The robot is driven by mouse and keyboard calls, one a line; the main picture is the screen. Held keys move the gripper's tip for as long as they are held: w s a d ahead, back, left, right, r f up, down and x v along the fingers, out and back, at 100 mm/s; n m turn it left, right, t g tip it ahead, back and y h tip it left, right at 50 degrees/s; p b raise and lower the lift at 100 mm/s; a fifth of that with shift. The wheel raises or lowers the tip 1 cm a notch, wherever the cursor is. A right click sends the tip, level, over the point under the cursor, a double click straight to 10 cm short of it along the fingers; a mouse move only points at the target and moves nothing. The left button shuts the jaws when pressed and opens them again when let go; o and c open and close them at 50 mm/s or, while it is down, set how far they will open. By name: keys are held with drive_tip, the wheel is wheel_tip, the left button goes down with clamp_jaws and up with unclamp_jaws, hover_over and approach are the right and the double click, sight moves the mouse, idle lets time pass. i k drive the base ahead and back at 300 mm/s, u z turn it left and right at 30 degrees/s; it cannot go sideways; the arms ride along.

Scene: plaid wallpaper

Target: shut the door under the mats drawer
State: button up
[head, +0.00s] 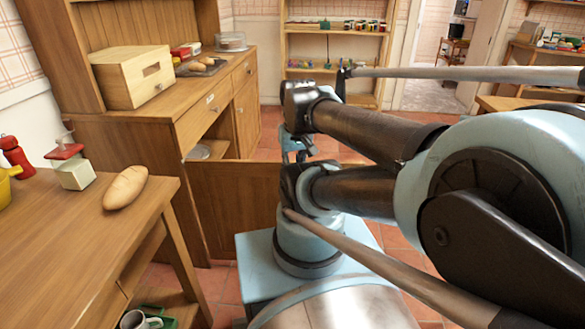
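The wooden sideboard (135,138) stands on the left against the wall. Its drawer with a small white label (205,107) is shut; the label is too small to read. The door (232,205) below that drawer stands wide open, swung out toward the right. A pale plate (200,152) shows inside the opening. My gripper (297,150) seems to be just beyond the door's free end, largely hidden by my dark arm links. I cannot tell whether it touches the door or how its fingers stand.
A wooden table (60,240) with a bread loaf (125,187) is at the front left. A wooden bread box (131,76) stands on the sideboard. A shelf (333,50) is at the back. Tiled floor is free between the sideboard and shelf.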

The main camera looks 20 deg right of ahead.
sight(232, 197)
drive_tip(key=k, duration=1.1)
drive_tip(key=u, duration=0.2)
drive_tip(key=i, duration=0.25)
drive_tip(key=u, duration=0.2)
